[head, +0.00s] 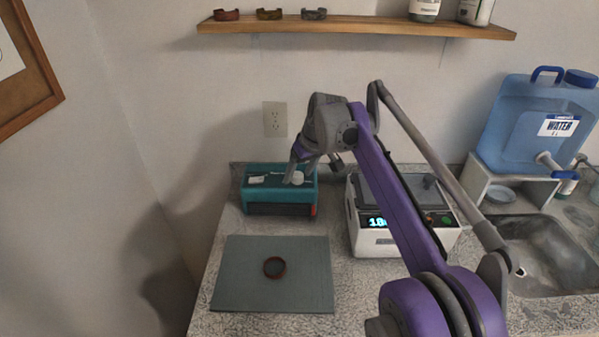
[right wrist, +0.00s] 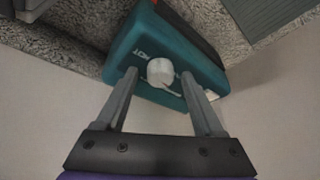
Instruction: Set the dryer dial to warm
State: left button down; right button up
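The dryer is a teal box (head: 262,202) against the wall at the back left of the counter. Its white round dial (head: 297,177) is on the top face. In the right wrist view the dial (right wrist: 160,72) shows between my fingertips, with a lettered mark that looks like HOT on its left. A thin line runs from the dial toward the lower right; the exact setting cannot be told. My right gripper (head: 304,168) is over the dryer, open, one finger on each side of the dial with small gaps. My left gripper is not in view.
A white device (head: 365,239) with a lit display stands right of the dryer. A sink (head: 545,262) and blue water jug (head: 530,125) are at the right. A wooden shelf (head: 350,25) hangs above.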

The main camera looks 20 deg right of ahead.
grip_shut()
